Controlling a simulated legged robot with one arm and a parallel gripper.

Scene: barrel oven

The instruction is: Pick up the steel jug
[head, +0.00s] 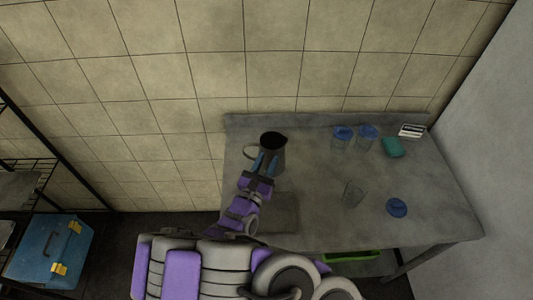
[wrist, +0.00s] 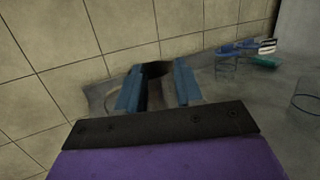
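The steel jug (head: 277,148) is a grey metal vessel with a dark open mouth. It stands upright near the back left of the grey table, its handle on the left in the head view. My gripper (head: 263,164) is right in front of the jug. In the wrist view my gripper (wrist: 156,90) has its two blue fingers spread apart, with the jug's dark mouth (wrist: 157,69) showing between and beyond them. The jug's lower body is partly hidden by the fingers. I cannot tell whether the fingers touch it.
The grey table (head: 320,220) has a raised back edge against the tiled wall. To the right are blue-lidded glasses (head: 342,140), a teal sponge (head: 392,147), a clear glass (head: 352,194) and a blue lid (head: 397,207). A blue toolbox (head: 50,250) is at the far left.

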